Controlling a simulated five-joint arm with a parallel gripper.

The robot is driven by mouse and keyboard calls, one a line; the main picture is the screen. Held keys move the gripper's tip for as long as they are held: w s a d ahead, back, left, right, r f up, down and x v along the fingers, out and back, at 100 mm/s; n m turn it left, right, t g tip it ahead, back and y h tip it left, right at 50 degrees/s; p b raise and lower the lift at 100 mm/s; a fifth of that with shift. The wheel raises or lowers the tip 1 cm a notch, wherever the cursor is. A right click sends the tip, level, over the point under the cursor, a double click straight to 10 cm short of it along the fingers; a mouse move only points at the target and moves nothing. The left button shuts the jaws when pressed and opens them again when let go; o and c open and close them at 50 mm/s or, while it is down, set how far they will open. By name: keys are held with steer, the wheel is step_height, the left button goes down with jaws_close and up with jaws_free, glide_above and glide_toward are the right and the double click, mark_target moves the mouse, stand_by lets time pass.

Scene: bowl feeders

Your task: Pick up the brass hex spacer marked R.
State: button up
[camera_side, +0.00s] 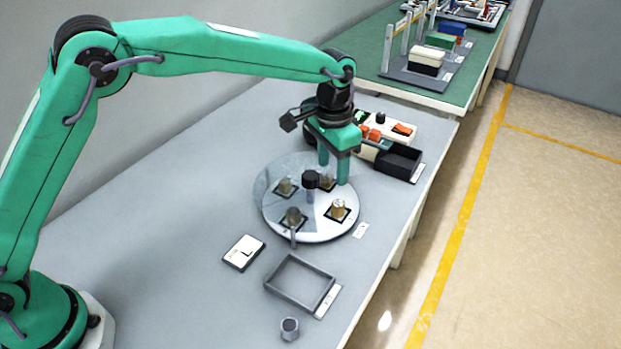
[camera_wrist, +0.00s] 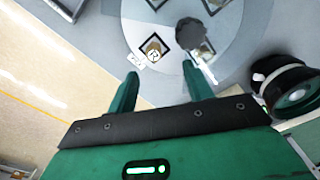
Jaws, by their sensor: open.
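A round pale turntable (camera_side: 272,215) carries several brass hex spacers on dark square pads. One spacer (camera_side: 337,208) sits at the front right of the disc, beside a small white card. In the wrist view this spacer (camera_wrist: 153,50) shows a top mark that looks like R. My gripper (camera_side: 333,174) is above the far side of the disc, open and empty. In the wrist view its fingertips (camera_wrist: 160,78) are apart, and the spacer shows beyond the gap between them. Another spacer (camera_side: 327,182) lies below my gripper, partly hidden. Marks on the other spacers are not readable.
A black knob (camera_side: 311,180) stands at the disc's centre. A black open box (camera_side: 398,161) and a white panel with orange parts (camera_side: 400,128) lie behind. A grey tray (camera_side: 271,290), a white device (camera_side: 244,252) and a grey cup (camera_side: 290,329) are in front.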

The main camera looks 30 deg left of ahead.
mark_target(339, 204)
steer(key=shift+w+d+f, duration=0.25)
steer(key=shift+d+f, duration=0.7)
steer(key=shift+f, duration=0.3)
steer(key=shift+s+a+f, duration=0.1)
steer(key=shift+f, duration=3.8)
jaws_close()
steer(key=shift+r, duration=0.2)
steer(key=shift+r, duration=0.5)
steer(key=r, duration=0.3)
steer(key=shift+s+d+r, duration=0.15)
steer(key=shift+s+d, duration=0.05)
steer(key=shift+d, duration=0.05)
steer(key=s+d+r, duration=0.6)
steer(key=s, duration=0.3)
steer(key=shift+s+r, duration=0.2)
